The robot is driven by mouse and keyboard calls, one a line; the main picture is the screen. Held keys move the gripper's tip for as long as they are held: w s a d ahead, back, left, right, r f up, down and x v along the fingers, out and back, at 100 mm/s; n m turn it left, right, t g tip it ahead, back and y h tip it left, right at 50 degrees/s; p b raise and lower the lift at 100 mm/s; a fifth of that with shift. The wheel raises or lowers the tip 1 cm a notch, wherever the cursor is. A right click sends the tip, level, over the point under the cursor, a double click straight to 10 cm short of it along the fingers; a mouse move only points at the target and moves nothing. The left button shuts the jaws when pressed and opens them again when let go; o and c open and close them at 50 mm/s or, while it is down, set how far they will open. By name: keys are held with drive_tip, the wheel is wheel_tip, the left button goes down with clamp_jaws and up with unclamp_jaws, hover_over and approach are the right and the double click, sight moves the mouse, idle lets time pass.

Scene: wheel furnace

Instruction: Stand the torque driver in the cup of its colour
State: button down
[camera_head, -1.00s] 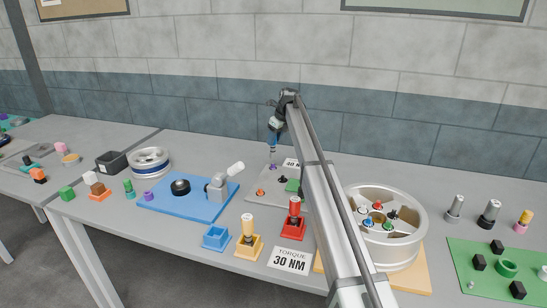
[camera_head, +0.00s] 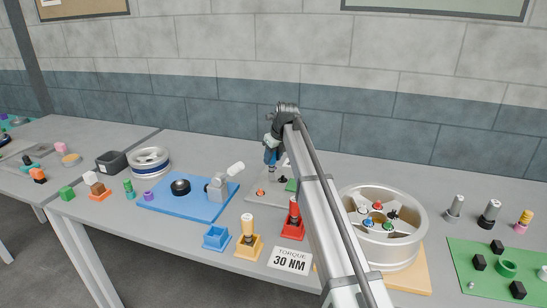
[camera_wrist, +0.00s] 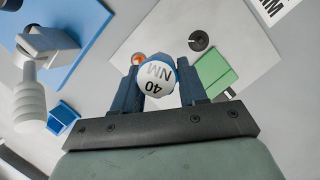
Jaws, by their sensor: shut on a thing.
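My gripper (camera_wrist: 157,90) is shut on a torque driver (camera_wrist: 155,75), whose white round cap reads "40 NM" in the wrist view. In the head view my gripper (camera_head: 271,150) is over the grey mat at the back, with a blue part low between or below its jaws. The yellow cup (camera_head: 249,248) holds a yellow driver (camera_head: 248,228), and the red cup (camera_head: 286,228) holds a red driver (camera_head: 294,208).
A blue mat (camera_head: 165,205) with a grey fixture (camera_head: 217,190) stands left of my gripper. A "TORQUE 30 NM" card (camera_head: 289,261) is right of the cups. A wheel (camera_head: 390,250) stands to the right. My arm hides part of the middle.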

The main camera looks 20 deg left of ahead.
drive_tip(key=s+a+n, duration=0.1)
drive_tip(key=s+a, duration=0.3)
drive_tip(key=s, duration=1.1)
drive_tip(key=s+a+n, duration=0.2)
drive_tip(key=s+a, duration=0.2)
drive_tip(key=s, duration=1.2)
drive_tip(key=shift+r+g+y, duration=0.3)
drive_tip(key=shift+r+g, duration=0.1)
drive_tip(key=shift+s+f, duration=0.1)
drive_tip(key=shift+f, duration=2.85)
drive_tip(key=c, duration=0.5)
unclamp_jaws()
